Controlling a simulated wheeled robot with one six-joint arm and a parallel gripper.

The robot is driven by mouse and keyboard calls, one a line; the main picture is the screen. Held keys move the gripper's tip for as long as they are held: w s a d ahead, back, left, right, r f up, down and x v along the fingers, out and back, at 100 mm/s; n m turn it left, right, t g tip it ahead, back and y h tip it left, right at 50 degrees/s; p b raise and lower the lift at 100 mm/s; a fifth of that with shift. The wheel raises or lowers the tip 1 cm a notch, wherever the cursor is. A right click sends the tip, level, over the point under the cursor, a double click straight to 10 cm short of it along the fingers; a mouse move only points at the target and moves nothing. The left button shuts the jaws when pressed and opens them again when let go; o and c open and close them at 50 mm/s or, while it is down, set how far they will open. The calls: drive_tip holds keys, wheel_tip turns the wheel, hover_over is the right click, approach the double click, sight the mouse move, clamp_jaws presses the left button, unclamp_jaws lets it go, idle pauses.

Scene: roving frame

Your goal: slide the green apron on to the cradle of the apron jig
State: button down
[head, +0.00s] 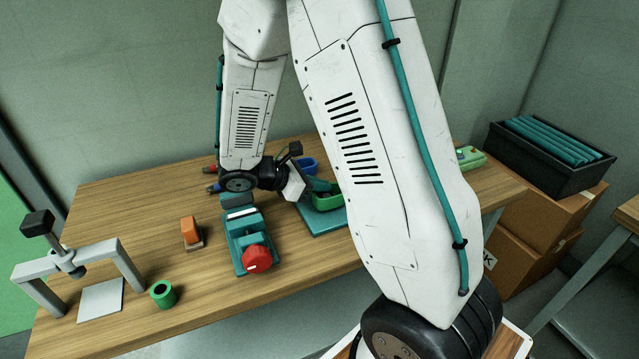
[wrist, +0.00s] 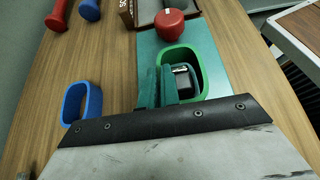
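The green apron (wrist: 200,72), an open rounded ring, is over the teal plate of the apron jig (wrist: 146,45) in the wrist view. A dark block with a pale top (wrist: 184,72), apparently the cradle, shows inside the ring. My gripper (wrist: 159,82) has its two teal fingers close together at the apron's left wall, and seems shut on that wall. Whether the apron rests on the plate or hangs just above is unclear. In the head view the apron (head: 329,202) and plate (head: 322,226) are partly hidden behind my arm.
A blue ring (wrist: 82,102) stands left of the jig. A red knob (wrist: 170,23) is at the plate's far end. A teal vise with a red knob (head: 257,259), an orange block (head: 190,231), a green cylinder (head: 162,294) and a grey frame (head: 131,268) stand on the table.

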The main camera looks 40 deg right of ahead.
drive_tip(key=c, duration=1.6)
unclamp_jaws()
drive_tip(key=shift+f, duration=0.1)
drive_tip(key=shift+o, duration=0.2)
drive_tip(key=shift+s, duration=0.1)
drive_tip(key=shift+c, duration=0.6)
